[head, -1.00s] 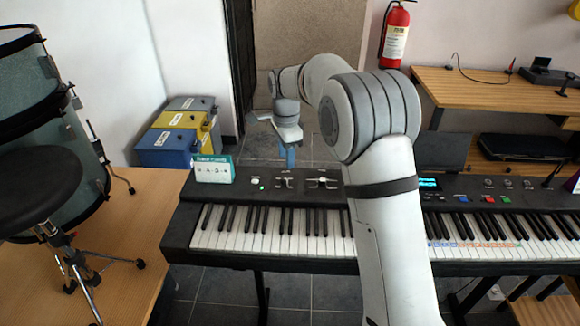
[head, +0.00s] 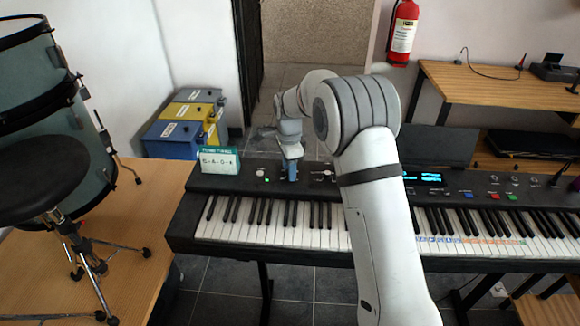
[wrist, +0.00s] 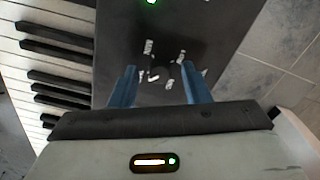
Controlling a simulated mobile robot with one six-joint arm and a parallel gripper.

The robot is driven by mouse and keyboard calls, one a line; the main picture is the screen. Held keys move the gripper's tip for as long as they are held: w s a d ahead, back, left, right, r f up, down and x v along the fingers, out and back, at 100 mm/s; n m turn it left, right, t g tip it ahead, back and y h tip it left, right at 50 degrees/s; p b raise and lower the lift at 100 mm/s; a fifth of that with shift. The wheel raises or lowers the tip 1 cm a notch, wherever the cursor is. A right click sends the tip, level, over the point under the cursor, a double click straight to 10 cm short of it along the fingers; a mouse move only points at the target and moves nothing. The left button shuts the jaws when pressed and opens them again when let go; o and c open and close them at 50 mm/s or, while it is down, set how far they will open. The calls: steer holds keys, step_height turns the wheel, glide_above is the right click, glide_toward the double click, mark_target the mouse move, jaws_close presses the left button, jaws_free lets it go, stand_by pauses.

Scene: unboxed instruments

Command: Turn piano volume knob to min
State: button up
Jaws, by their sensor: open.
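The black piano (head: 240,184) spans the middle of the head view, with white and black keys along its front. My gripper (head: 290,178) is over its control panel, pointing down. In the wrist view, its two blue fingers (wrist: 160,66) are apart. Between and just ahead of them is a small dark knob (wrist: 168,70) ringed by white marks. Its pointer setting is too blurred to read. In the head view my gripper hides this knob. A round white control (head: 259,173) sits to the left, beside a green light (head: 267,180) that also glows in the wrist view (wrist: 152,2).
More controls and a lit blue display (head: 422,177) lie right of my arm. A drum stool (head: 40,185) stands at left, boxes (head: 185,125) behind, and a wooden desk (head: 490,90) at back right.

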steer(key=shift+c, duration=0.4)
jaws_close()
